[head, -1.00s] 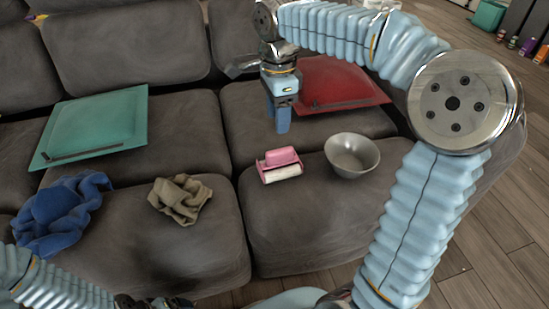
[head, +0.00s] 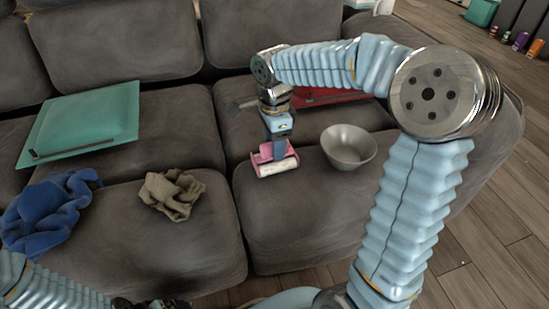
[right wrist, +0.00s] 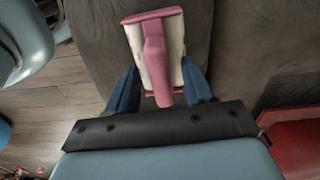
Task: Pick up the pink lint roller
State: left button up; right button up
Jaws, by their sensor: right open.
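The pink lint roller (head: 275,161) with its white roll lies on the front right seat cushion of the grey sofa. My right gripper (head: 279,150) is right above it, pointing down, and covers part of it. In the right wrist view, the lint roller (right wrist: 155,58) has its pink handle between the two blue fingers of my right gripper (right wrist: 156,90). The fingers are apart on either side, with no clear contact visible. The fingertips of my left gripper are not in view; only part of the left arm shows at the lower left.
A grey bowl (head: 349,147) stands on the sofa just right of the lint roller. A red flat item (head: 325,96) lies behind my right arm. A tan cloth (head: 171,194), a blue cloth (head: 48,213) and a teal flat item (head: 85,125) lie to the left.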

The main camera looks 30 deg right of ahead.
grip_shut()
jog(key=shift+r, duration=0.2)
jog(key=shift+r, duration=0.25)
notch_tip(320, 180, up, 3)
jog(key=shift+f+p, duration=0.2)
jog(key=shift+p, duration=0.25)
jog(key=s+a+r+p, duration=0.1)
jog(key=s+a+r, duration=0.2)
jog(key=s+r, duration=0.6)
jog(key=s, duration=0.4)
jog(key=shift+s+a+r, duration=0.2)
jog(key=shift+s+r, duration=0.1)
